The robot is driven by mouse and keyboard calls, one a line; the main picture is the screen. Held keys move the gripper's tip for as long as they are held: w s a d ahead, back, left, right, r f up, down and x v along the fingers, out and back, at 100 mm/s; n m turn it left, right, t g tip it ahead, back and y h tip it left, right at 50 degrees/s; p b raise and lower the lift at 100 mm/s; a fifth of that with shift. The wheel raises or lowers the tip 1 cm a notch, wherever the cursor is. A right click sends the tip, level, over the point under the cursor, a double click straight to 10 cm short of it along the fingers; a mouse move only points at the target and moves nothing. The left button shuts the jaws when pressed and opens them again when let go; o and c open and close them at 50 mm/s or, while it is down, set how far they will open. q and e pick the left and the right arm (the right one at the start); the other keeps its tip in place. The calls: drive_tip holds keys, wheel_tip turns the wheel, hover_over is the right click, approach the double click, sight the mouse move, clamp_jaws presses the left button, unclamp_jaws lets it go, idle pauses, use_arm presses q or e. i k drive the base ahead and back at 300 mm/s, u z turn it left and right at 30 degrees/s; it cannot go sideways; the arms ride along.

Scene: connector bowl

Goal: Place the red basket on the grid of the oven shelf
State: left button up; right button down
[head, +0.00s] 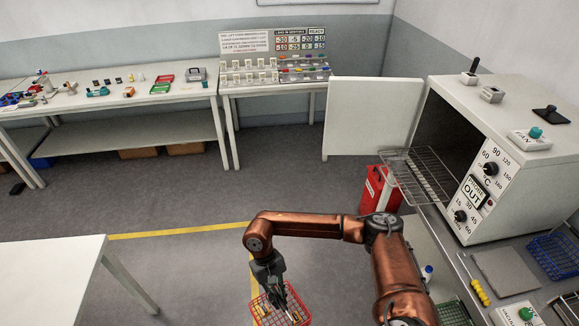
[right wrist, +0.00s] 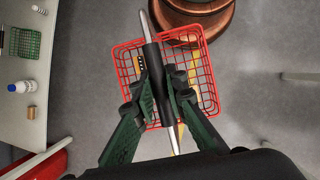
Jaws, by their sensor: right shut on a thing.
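The red wire basket (head: 306,317) hangs below my right gripper (head: 277,296) at the bottom of the head view, over open floor. In the right wrist view the red basket (right wrist: 124,68) shows under the fingers, with its dark handle bar between them. My right gripper (right wrist: 158,78) is shut on that handle. A few small yellow and dark pieces lie inside the basket. The oven (head: 505,160) stands at the right with its door (head: 372,115) open. Its wire grid shelf (head: 422,178) sticks out of the opening and looks empty. My left gripper is not in view.
A red bin (head: 378,192) stands on the floor below the shelf. The right bench carries a blue basket (head: 553,254), a yellow screwdriver (head: 480,293) and a green tray (head: 452,313). A white table (head: 50,280) is at lower left. The floor between is clear.

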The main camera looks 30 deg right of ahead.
sight(419, 172)
drive_tip(key=z, duration=0.05)
drive_tip(key=i, duration=1.35)
drive_tip(key=z, duration=0.75)
drive_tip(key=i, duration=0.8)
drive_tip(key=z, duration=1.45)
drive_tip(key=i, duration=0.65)
drive_tip(key=z, duration=0.55)
